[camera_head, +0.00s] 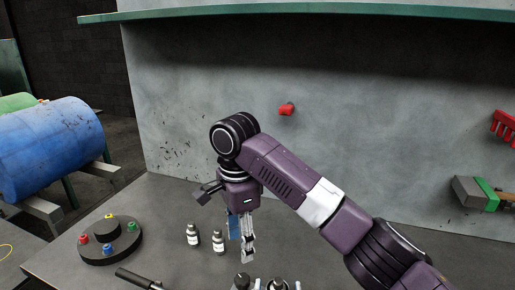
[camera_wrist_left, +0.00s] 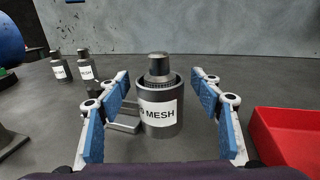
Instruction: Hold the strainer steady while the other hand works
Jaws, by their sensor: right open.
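In the left wrist view a dark cylindrical can (camera_wrist_left: 160,128) with a white label ending in "MESH" stands upright on the grey table. I take it to be the strainer. A dark capped piece rises from its top, and a grey bracket shows at its left side. My left gripper (camera_wrist_left: 159,78) is open, its blue-padded fingers on either side of the can with gaps showing. In the head view my right gripper (camera_head: 247,256) points down over the table, open, just right of two small labelled bottles (camera_head: 192,236) (camera_head: 218,242).
A black round base (camera_head: 110,251) with coloured knobs stands at the left. A dark rod (camera_head: 136,278) and dark round tops (camera_head: 242,282) are cut off at the bottom edge. A red tray (camera_wrist_left: 290,138) lies right of my left gripper. A grey wall (camera_head: 380,120) closes the back.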

